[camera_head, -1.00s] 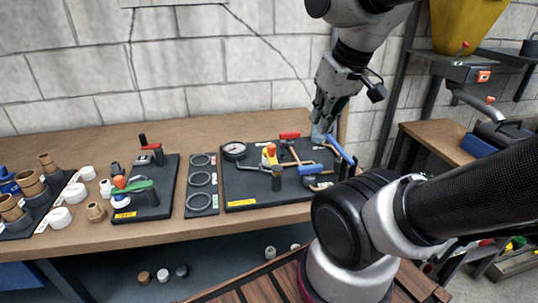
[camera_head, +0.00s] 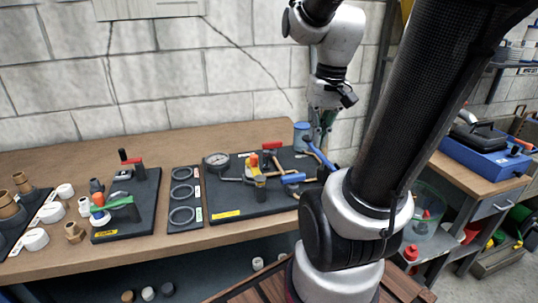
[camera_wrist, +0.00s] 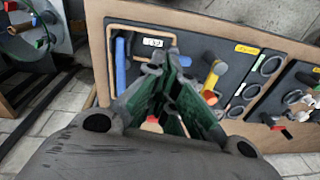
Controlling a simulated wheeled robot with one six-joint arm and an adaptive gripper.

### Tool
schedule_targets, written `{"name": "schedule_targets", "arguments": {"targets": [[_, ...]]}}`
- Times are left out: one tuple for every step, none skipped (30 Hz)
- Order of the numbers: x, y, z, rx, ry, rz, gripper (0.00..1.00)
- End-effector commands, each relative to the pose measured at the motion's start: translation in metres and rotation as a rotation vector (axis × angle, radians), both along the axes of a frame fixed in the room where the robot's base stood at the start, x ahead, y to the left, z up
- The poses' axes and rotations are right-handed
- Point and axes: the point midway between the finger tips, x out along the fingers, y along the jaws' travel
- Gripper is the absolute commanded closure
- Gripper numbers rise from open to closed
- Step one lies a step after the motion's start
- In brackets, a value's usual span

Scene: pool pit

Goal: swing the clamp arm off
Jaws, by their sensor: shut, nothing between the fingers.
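A large black board (camera_head: 232,203) on the bench carries pipe fittings and handles. On it are a long blue bar (camera_head: 320,155), a shorter blue handle (camera_head: 293,178), a red handle (camera_head: 274,146) and a yellow-and-red handle (camera_head: 254,163). I cannot tell which piece is the clamp arm. The long blue bar also shows in the wrist view (camera_wrist: 121,66), left of my gripper, with the yellow handle (camera_wrist: 214,76) to its right. My gripper (camera_head: 326,122) is shut and empty near the board's back right, close to the long bar; contact is unclear. My arm hides the board's right end.
A gauge (camera_head: 216,160) sits at the board's back left. A blue canister (camera_head: 301,134) stands behind, close to my gripper. A ring tray (camera_head: 173,214) and a smaller valve board (camera_head: 108,228) lie left. A cracked block wall (camera_head: 170,90) closes the back.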

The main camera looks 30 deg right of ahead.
Motion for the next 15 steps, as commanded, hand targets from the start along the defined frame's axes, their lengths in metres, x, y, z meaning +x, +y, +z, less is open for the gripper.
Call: {"name": "schedule_targets", "arguments": {"targets": [[0.005,-0.010,-0.007,0.039,0.040,-0.071,1.00],[0.008,-0.014,-0.011,0.065,0.059,-0.117,1.00],[0.012,-0.021,-0.015,0.100,0.085,-0.178,1.00],[0.015,-0.025,-0.019,0.129,0.106,-0.227,1.00],[0.019,-0.030,-0.023,0.158,0.124,-0.277,1.00],[0.023,-0.036,-0.029,0.199,0.151,-0.345,1.00],[0.027,-0.041,-0.033,0.230,0.169,-0.398,1.00],[0.031,-0.045,-0.037,0.264,0.189,-0.452,1.00],[0.037,-0.051,-0.042,0.309,0.214,-0.525,1.00],[0.041,-0.056,-0.046,0.343,0.233,-0.581,1.00],[0.046,-0.060,-0.050,0.380,0.255,-0.636,1.00],[0.052,-0.065,-0.054,0.428,0.280,-0.708,1.00],[0.058,-0.068,-0.057,0.462,0.298,-0.761,1.00],[0.064,-0.071,-0.059,0.499,0.317,-0.813,1.00],[0.073,-0.073,-0.061,0.548,0.342,-0.880,1.00]]}}
